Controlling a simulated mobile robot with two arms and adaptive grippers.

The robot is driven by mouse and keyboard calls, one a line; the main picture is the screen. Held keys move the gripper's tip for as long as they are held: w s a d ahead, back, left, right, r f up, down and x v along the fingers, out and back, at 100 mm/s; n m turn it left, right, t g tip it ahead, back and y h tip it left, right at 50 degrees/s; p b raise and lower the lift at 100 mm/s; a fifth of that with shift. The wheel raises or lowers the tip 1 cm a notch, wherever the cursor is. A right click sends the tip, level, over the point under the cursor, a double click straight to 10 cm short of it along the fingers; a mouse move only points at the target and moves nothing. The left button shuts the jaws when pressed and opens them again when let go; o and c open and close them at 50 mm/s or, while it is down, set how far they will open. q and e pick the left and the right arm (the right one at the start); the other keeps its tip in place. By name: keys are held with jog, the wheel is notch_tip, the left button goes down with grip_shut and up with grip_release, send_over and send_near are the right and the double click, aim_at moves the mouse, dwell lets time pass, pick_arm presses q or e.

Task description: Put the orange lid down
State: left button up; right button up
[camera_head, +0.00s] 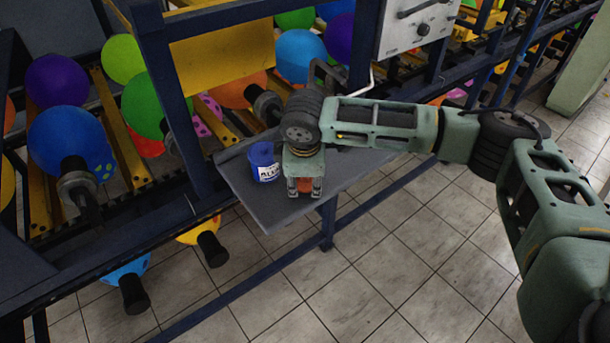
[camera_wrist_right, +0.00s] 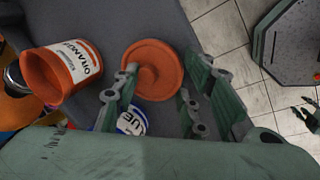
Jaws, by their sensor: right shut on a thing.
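My right gripper (camera_head: 305,187) points down over the grey shelf. In the right wrist view its two fingers (camera_wrist_right: 155,92) are at the near side of the round orange lid (camera_wrist_right: 153,65), and it is shut on the lid. A bit of orange (camera_head: 305,184) shows between the fingers in the head view. The lid appears close over the shelf; whether it touches the surface cannot be told. An open orange paint can (camera_wrist_right: 48,82) is left of the lid in the wrist view.
A blue paint can (camera_head: 263,158) stands on the grey shelf (camera_head: 268,212) beside the right gripper; it also shows partly in the wrist view (camera_wrist_right: 133,122). Blue frame posts and racks of balloons stand behind and left. Tiled floor (camera_head: 345,280) lies open in front.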

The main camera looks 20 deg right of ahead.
jog(key=shift+f, duration=0.15)
jog(key=shift+s+f, duration=0.2)
jog(key=shift+f, duration=0.2)
jog(key=o, duration=0.7)
jog(key=shift+f, duration=0.15)
jog(key=shift+o, duration=0.2)
jog(key=shift+w, duration=0.15)
jog(key=shift+w+r, duration=0.1)
jog(key=shift+r, duration=0.4)
jog(key=b+v, duration=0.2)
jog(key=v, duration=1)
jog(key=shift+r, duration=0.25)
jog(key=shift+f, duration=0.15)
